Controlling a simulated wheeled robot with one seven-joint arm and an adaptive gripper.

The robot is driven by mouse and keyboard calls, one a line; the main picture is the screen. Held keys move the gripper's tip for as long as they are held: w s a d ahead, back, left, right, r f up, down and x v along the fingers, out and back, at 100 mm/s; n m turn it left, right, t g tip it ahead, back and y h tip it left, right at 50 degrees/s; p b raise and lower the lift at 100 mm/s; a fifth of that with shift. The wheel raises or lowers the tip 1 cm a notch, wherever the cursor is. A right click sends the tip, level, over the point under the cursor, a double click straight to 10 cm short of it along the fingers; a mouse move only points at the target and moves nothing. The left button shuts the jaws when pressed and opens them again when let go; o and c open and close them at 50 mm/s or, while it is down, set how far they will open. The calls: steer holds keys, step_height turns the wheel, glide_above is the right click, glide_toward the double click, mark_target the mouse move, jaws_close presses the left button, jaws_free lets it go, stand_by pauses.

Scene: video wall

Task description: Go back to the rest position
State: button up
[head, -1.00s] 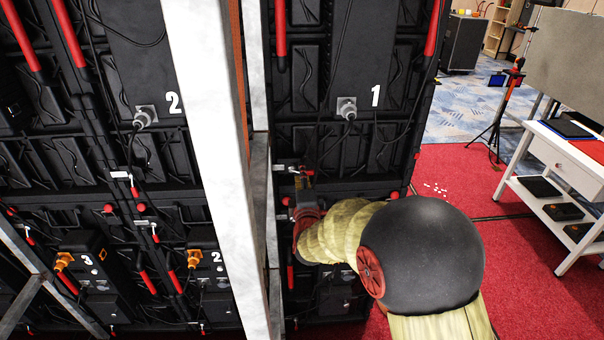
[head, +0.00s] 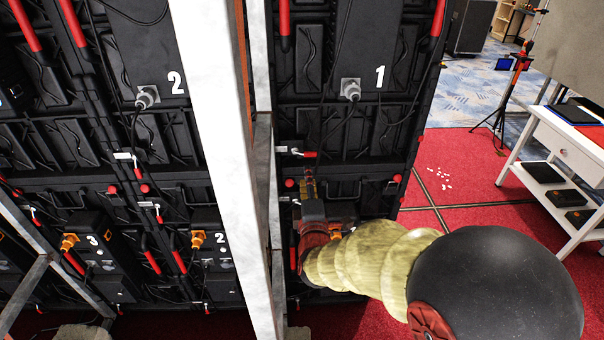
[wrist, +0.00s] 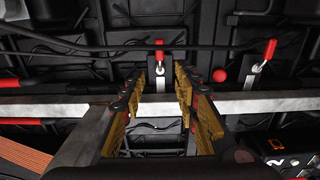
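My gripper (wrist: 162,85) is open in the wrist view, its two yellow-padded fingers well apart with nothing between them. Beyond the fingers are the black panel backs and a metal bar (wrist: 255,103) of the frame. In the head view my gripper (head: 308,180) is small, in front of the lower part of the panel column marked 1 (head: 372,75), just right of the white upright post (head: 215,110). My arm, in a yellowish sleeve, reaches to it from the lower right. Whether the gripper touches the wall cannot be told.
Panel column 2 (head: 150,60) and orange plugs (head: 198,240) are left of the post. A red-tipped lever (wrist: 265,55) is near the fingers in the wrist view. A white table (head: 565,150) and a tripod (head: 510,100) stand right. Red floor (head: 455,165) between is mostly clear, with small white bits.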

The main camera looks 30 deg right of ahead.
steer(key=s+a+f+m+g+y, duration=0.3)
steer(key=a+f+m, duration=0.1)
steer(key=f, duration=0.3)
steer(key=s+a+f+m+g+y, duration=0.2)
steer(key=a+f+m+g, duration=0.15)
steer(key=f, duration=0.25)
steer(key=s+a+r+m+g+y, duration=0.1)
steer(key=s+a+m+g, duration=0.1)
steer(key=s, duration=0.4)
steer(key=s+a+r+m+g+y, duration=0.1)
steer(key=s+a+r+m+g, duration=0.15)
steer(key=s, duration=0.35)
steer(key=s+r+m, duration=0.1)
steer(key=s+r, duration=0.9)
steer(key=r, duration=0.3)
steer(key=shift+m, duration=0.3)
steer(key=shift+s, duration=0.1)
